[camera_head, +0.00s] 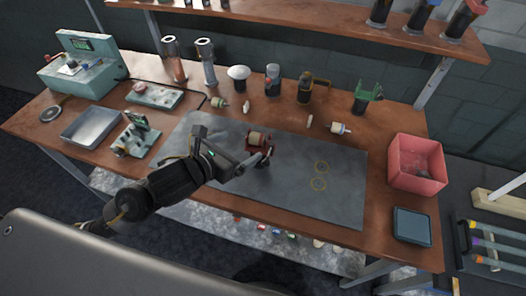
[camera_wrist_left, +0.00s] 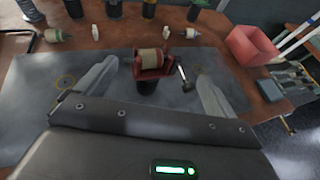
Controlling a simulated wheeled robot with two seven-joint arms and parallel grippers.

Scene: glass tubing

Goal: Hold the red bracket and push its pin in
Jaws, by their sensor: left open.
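The red bracket (camera_head: 262,149) stands on the grey mat (camera_head: 340,190), with a beige roller (camera_head: 257,138) in its top. In the left wrist view the bracket (camera_wrist_left: 152,74) sits on a dark round base between the spread fingers, apart from both. What looks like its pin (camera_wrist_left: 183,76), a thin light shaft with a dark end, sticks out at the bracket's right side; how deep it sits I cannot tell. My left gripper (camera_head: 248,163) is open and empty, low in front of the bracket, partly hiding its lower part. My right gripper is not in view.
A red bin (camera_head: 416,178) and a blue tray (camera_head: 411,225) are at the right. A metal tray (camera_head: 91,127) and teal devices stand at the left. Bottles, tubes and another roller (camera_head: 339,128) line the back. The mat right of the bracket is clear, with yellow rings.

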